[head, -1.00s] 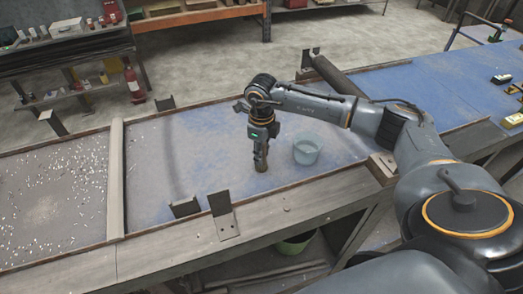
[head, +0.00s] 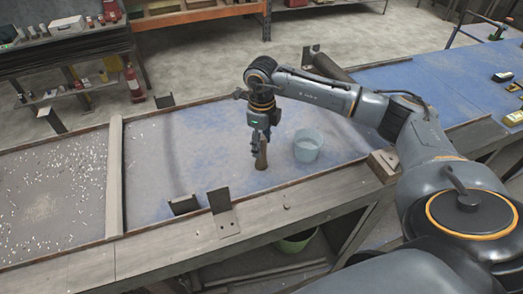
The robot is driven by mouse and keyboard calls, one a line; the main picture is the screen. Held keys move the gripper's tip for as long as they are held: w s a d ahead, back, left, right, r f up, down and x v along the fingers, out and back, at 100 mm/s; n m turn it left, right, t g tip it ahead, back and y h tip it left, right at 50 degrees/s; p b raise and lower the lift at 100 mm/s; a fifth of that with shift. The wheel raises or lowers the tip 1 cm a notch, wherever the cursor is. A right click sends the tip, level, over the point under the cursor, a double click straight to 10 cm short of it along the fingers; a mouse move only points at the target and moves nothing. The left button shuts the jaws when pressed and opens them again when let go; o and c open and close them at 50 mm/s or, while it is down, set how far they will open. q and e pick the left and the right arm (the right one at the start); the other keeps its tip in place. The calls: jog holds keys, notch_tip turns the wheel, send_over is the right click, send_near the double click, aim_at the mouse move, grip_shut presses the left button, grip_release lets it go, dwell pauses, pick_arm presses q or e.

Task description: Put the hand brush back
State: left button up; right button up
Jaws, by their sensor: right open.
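A small brown upright piece (head: 262,156), probably the hand brush, stands on the blue table surface; too small to make out bristles. My right gripper (head: 258,143) points down just above and around its upper part. The jaws are open, and I cannot tell whether a finger touches it. A translucent pale blue tub (head: 307,146) stands close to its right. My left gripper is not in view.
The blue-stained table (head: 170,140) has a raised rim and metal brackets (head: 223,212) along its near edge. The surface between bar and gripper is mostly clear.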

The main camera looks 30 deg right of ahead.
notch_tip(320, 180, up, 8)
jog(key=shift+f+b, duration=0.1)
jog(key=shift+b, duration=0.8)
jog(key=shift+r, duration=0.5)
